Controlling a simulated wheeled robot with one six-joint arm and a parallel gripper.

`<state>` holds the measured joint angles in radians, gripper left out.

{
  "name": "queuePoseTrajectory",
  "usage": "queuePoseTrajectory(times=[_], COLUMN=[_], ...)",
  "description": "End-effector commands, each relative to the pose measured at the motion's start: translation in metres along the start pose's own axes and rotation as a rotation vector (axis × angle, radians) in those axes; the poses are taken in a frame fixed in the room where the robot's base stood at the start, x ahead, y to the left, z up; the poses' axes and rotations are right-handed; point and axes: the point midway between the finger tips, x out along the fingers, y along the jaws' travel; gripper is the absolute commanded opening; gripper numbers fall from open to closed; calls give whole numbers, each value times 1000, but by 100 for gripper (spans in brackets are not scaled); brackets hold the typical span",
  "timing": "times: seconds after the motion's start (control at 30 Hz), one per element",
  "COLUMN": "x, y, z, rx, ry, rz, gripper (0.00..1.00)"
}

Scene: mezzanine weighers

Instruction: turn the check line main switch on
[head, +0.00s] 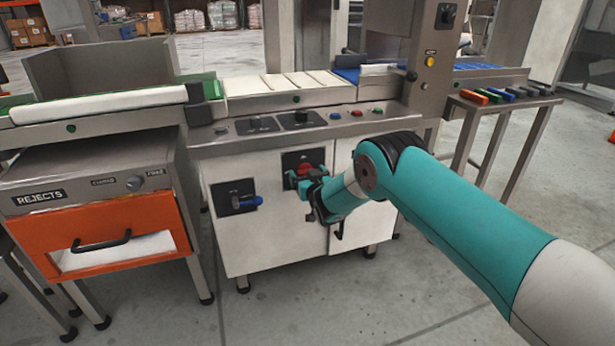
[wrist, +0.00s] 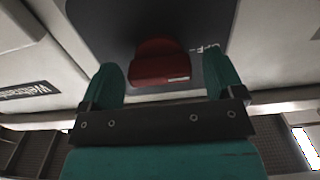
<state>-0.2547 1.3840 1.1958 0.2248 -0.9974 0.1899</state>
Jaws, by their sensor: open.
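A red switch handle (head: 304,170) sits on a black plate on the white cabinet front (head: 262,245), partly hidden by my gripper in the head view. In the wrist view the red handle (wrist: 160,62) stands on its dark plate (wrist: 95,22), with part of a label, "OFF" or similar, to its right. My gripper (wrist: 168,85) is open, its teal fingers on either side of the handle's lower part. I see gaps at both sides, so the fingers look apart from it. My gripper (head: 305,182) points at the cabinet in the head view.
A second black plate with a blue handle (head: 248,201) is left of the red one. Knobs and buttons (head: 301,117) line the panel above. The orange rejects drawer (head: 100,254) stands at left, a side table with coloured items (head: 500,97) at right. Floor in front is clear.

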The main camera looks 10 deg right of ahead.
Motion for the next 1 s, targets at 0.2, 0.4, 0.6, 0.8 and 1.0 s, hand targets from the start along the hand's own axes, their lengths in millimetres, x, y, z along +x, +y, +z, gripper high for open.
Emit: queuePoseTrajectory(times=[0.2, 0.4, 0.6, 0.8, 1.0], x=[0, 0, 0, 0, 0], y=[0, 0, 0, 0, 1], z=[0, 0, 0, 1, 2], rx=[0, 0, 14, 87, 234], ry=[0, 0, 0, 1, 0], rz=[0, 0, 0, 1, 1], gripper=[71, 38, 38, 38, 38])
